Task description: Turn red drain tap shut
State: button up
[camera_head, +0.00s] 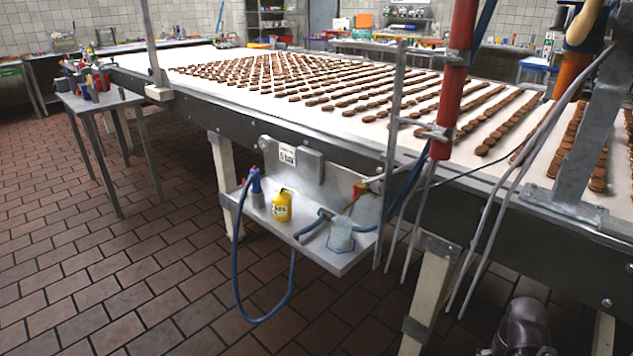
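A small red handle (358,190), which looks like the drain tap, shows at the right end of the metal shelf (345,262) on the side of the conveyor. It stands tilted, above and behind a clear plastic cup (341,236). The handle is too small to tell whether the tap is open or shut. My gripper's fingers are not in view. A dark, rounded metal part at the bottom right edge may be part of my arm, but I cannot tell.
The shelf also holds a yellow container (282,206), a blue spray nozzle (256,188) and a blue hose (238,275) hanging below in a loop. A red post (455,80) and grey cables stand to the right. The conveyor (300,110) carries rows of biscuits.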

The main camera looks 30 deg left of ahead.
aim_at(357, 190)
jog(key=u, duration=1.25)
